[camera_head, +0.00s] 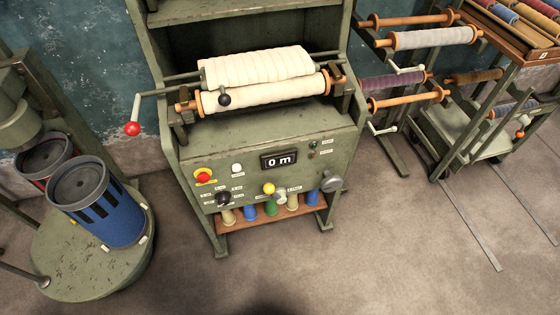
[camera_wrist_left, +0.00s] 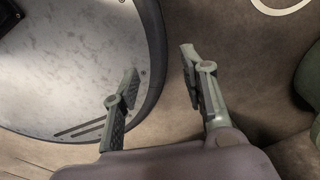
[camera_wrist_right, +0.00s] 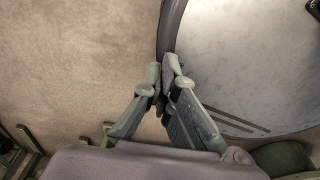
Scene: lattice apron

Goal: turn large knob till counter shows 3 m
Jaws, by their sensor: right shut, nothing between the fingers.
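The green machine (camera_head: 215,145) stands in the middle of the head view. Its counter (camera_head: 279,160) reads 0 m. A large grey knob (camera_head: 331,182) sits at the right end of the front panel. A smaller black knob (camera_head: 223,198) is at the lower left, and a yellow ball knob (camera_head: 268,188) is near the middle. Neither gripper shows in the head view. My left gripper (camera_wrist_left: 160,62) is open and empty, with its fingers apart above the floor and my round base. My right gripper (camera_wrist_right: 163,64) is shut and empty, its fingertips together.
A red-ended crank handle (camera_head: 132,128) sticks out at the machine's left. A red stop button (camera_head: 203,176) is on the panel. A rack of rollers (camera_head: 420,95) and a trolley (camera_head: 460,140) are at the right. Floor in front is clear.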

